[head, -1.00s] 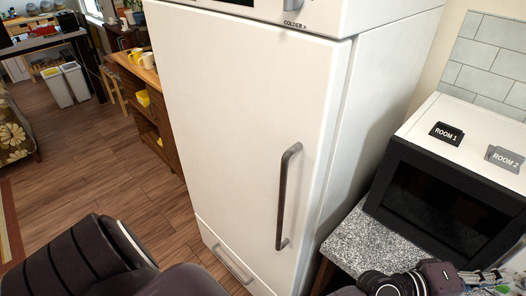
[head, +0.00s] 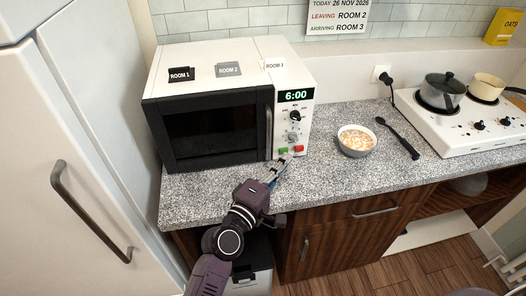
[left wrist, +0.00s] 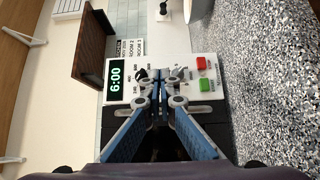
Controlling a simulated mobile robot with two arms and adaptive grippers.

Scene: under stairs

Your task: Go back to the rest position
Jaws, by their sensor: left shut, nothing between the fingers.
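My left gripper (head: 280,172) is shut and empty. In the head view it is over the counter edge, in front of the lower right of the microwave (head: 215,128), near the green and red buttons. In the left wrist view the blue-padded fingers (left wrist: 163,78) are together in front of the control panel (left wrist: 207,72), which shows a 6:00 display, dials and the two buttons. Whether the tips touch the panel cannot be told. The microwave door is shut. My right gripper is not in view.
A bowl of food (head: 356,140) and a dark spoon (head: 398,138) lie on the speckled counter (head: 330,185) right of the microwave. Beyond are a hob (head: 470,125) with a grey pot (head: 441,92) and a cream pan (head: 487,86). A white fridge (head: 85,165) stands left.

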